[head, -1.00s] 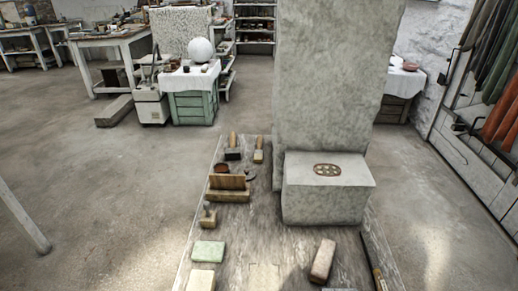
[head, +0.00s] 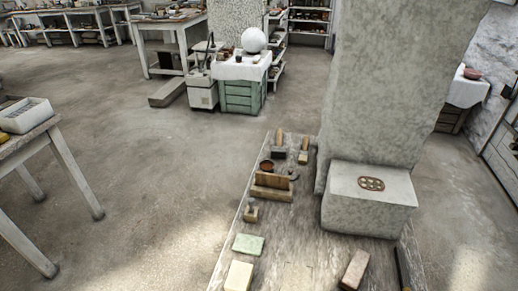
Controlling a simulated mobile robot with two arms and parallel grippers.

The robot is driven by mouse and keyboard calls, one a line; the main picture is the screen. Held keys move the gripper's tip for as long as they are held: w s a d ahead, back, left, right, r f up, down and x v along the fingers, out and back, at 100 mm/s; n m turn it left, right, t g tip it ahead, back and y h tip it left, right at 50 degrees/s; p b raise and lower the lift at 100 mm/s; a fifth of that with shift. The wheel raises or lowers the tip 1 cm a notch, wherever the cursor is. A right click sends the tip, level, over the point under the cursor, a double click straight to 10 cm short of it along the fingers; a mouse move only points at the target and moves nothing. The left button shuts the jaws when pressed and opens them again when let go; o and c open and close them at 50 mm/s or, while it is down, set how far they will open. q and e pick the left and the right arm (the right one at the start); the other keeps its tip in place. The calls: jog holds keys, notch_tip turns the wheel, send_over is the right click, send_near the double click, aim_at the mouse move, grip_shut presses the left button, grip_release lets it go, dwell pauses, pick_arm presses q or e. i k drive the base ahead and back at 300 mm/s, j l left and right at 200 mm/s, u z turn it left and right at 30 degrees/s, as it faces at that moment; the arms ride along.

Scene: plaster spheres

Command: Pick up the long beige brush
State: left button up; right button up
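Neither of my grippers is in view. A long, low wooden piece (head: 271,192), beige-brown, lies at the left side of the weathered board (head: 290,250); it may be a wide brush, but I cannot tell for sure. A thin long tool (head: 403,268) lies along the board's right edge, mostly cut off or hidden. I cannot tell which of these is the long beige brush.
A pale stone block (head: 370,205) and a tall slab (head: 385,90) stand on the board's right. A green block (head: 248,244) and a beige block (head: 238,276) lie in front. A white table (head: 45,150) stands at left. The floor between is clear.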

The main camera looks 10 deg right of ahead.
aim_at(303, 158)
jog(key=i+j+u, duration=0.2)
jog(key=j, duration=0.25)
jog(key=j+u, duration=0.2)
jog(key=j, duration=0.25)
jog(key=i+j+u, duration=0.25)
jog(key=j, duration=0.15)
jog(key=i+j+u, duration=0.2)
jog(key=j, duration=0.2)
jog(key=i+j, duration=0.3)
jog(key=i+j+z, duration=0.15)
jog(key=i+j, duration=0.15)
jog(key=i, duration=0.25)
jog(key=i+l+z, duration=0.1)
jog(key=i+z, duration=0.65)
jog(key=i+j+z, duration=0.15)
jog(key=i+z, duration=0.55)
jog(key=i, duration=2)
jog(key=i+z, duration=0.3)
jog(key=i, duration=0.25)
jog(key=i+j+z, duration=0.1)
jog(key=i+z, duration=0.15)
jog(key=i, duration=0.3)
jog(key=i+j+z, duration=0.3)
jog(key=i, duration=0.25)
